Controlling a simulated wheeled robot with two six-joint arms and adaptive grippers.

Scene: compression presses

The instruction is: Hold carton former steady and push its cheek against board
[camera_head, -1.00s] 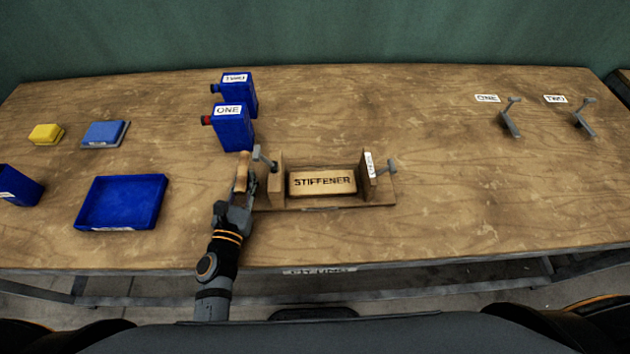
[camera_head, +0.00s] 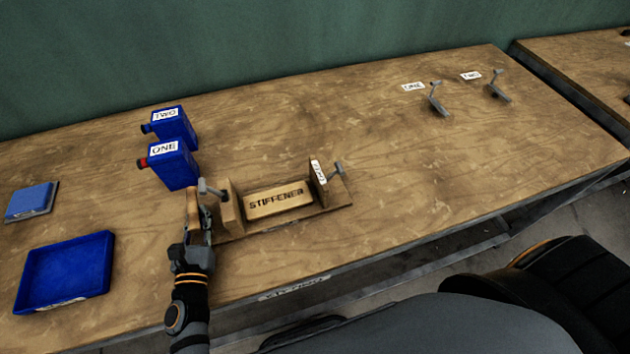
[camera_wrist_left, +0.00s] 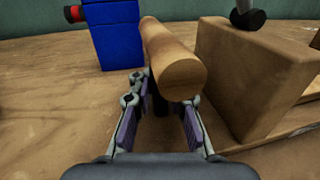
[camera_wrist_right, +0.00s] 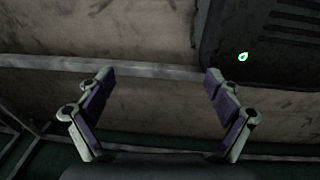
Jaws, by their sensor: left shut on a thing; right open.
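The carton former is a wooden base (camera_head: 275,226) with an upright block at each end. A board marked STIFFENER (camera_head: 277,199) lies between the left block (camera_head: 231,207) and the right cheek (camera_head: 318,183), which bears a white label too small to read. Grey screw handles stand at the left (camera_head: 209,189) and right (camera_head: 337,169) ends. My left gripper (camera_wrist_left: 162,118) is shut on the dark stem of a round wooden handle (camera_wrist_left: 172,60) at the former's left side. My right gripper (camera_wrist_right: 158,82) is open and empty in the right wrist view, away from the former.
Blue containers ONE (camera_head: 173,167) and TWO (camera_head: 172,128) stand behind the left gripper. A blue tray (camera_head: 65,272) and a blue block (camera_head: 31,201) lie left. Two grey levers (camera_head: 437,100) (camera_head: 497,88) stand far right. The tabletop right of the former is clear.

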